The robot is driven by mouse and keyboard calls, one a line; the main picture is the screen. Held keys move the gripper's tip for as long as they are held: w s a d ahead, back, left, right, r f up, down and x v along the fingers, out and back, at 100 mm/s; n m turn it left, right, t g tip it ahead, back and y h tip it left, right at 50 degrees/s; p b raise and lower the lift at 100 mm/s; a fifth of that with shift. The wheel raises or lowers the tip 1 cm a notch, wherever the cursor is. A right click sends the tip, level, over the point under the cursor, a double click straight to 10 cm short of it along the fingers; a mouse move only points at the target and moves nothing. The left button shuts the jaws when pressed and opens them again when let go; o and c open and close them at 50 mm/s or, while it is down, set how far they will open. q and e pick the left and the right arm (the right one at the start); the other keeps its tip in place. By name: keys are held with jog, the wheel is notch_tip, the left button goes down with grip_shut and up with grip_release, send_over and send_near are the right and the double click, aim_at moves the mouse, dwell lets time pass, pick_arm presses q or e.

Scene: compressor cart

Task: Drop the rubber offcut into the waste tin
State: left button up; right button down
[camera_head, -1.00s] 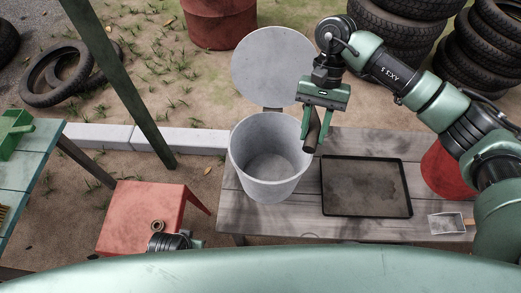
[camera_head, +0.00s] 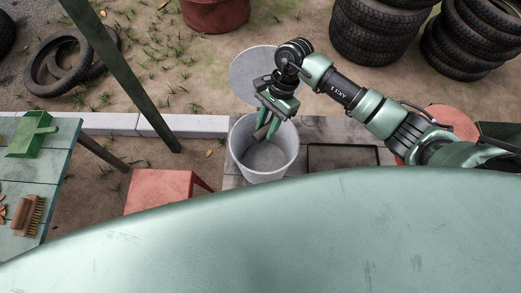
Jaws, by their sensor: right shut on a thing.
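The waste tin (camera_head: 240,162) is a round grey metal bin standing on a grey plank bench. Its round lid (camera_head: 247,72) is open and tilted back behind it. My right gripper (camera_head: 268,124) is shut on the rubber offcut (camera_head: 262,132), a small dark brown piece. The gripper points down over the tin's mouth, and the offcut hangs over the opening. I cannot tell how far above the rim it is. The tin's floor shows bare where it is visible. My left gripper is not in view.
A black-rimmed tray (camera_head: 342,158) lies right of the tin. A red stool (camera_head: 158,188) stands to the left. A green table (camera_head: 58,165) at far left holds a green dustpan (camera_head: 30,137) and a brush (camera_head: 28,213). Tyre stacks (camera_head: 378,30) stand behind. My body covers the foreground.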

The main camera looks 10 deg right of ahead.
jog(key=shift+f+b, duration=1.25)
jog(key=shift+f, duration=1.6)
jog(key=c, duration=1)
grip_release()
jog(key=b+v, duration=0.1)
jog(key=v, duration=0.5)
jog(key=shift+d+r, duration=0.15)
jog(key=shift+r, duration=0.05)
jog(key=shift+w+d+r, duration=0.15)
jog(key=shift+r, duration=0.5)
